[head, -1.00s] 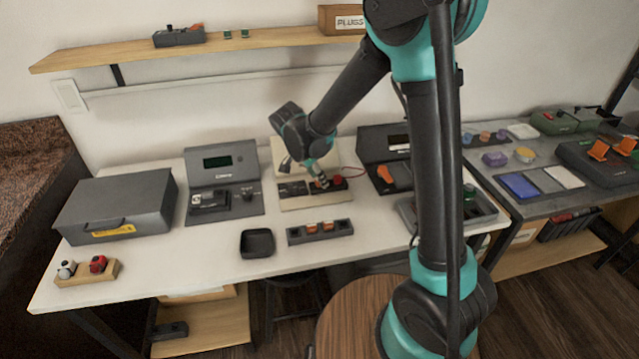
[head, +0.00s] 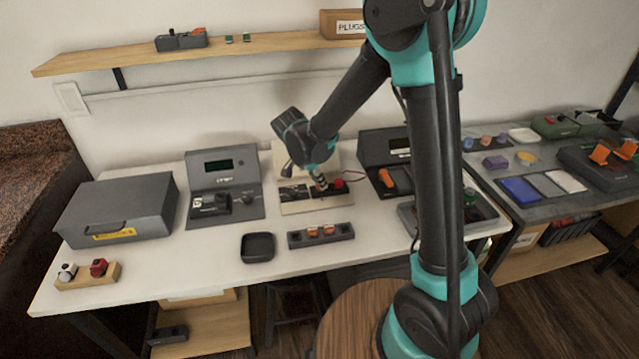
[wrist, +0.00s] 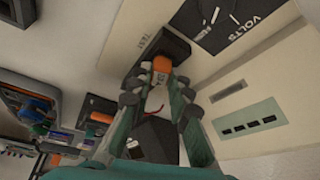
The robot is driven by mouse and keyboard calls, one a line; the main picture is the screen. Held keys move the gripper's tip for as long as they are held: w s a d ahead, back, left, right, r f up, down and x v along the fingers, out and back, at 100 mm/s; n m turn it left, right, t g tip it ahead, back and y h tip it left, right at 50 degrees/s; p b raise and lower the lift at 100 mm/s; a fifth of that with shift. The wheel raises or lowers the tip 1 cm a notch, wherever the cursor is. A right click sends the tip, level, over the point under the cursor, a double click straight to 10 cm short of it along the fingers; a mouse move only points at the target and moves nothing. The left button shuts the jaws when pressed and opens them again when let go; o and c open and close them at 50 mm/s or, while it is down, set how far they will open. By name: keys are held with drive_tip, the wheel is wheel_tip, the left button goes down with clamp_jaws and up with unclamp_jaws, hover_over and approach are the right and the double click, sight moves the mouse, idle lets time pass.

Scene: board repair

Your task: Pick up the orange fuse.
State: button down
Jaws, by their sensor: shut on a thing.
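The orange fuse (wrist: 161,64) is between my fingertips in the wrist view, at the edge of a black block on a cream test board. My gripper (wrist: 158,78) is shut on it. I cannot tell whether the fuse still touches the block. In the head view my gripper (head: 321,184) points down over the cream test board (head: 317,206), just left of a red part (head: 338,183); the fuse there is too small to make out clearly. Two other orange pieces (head: 312,232) sit in a dark grey holder (head: 293,241) in front of the board.
A grey meter unit (head: 224,163) stands left of the board. A dark unit with an orange switch (head: 385,176) stands to the right. A small black tray (head: 258,247) lies in front. A grey case (head: 117,205) is far left.

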wheel_tip(320, 180, up, 20)
idle(0.5)
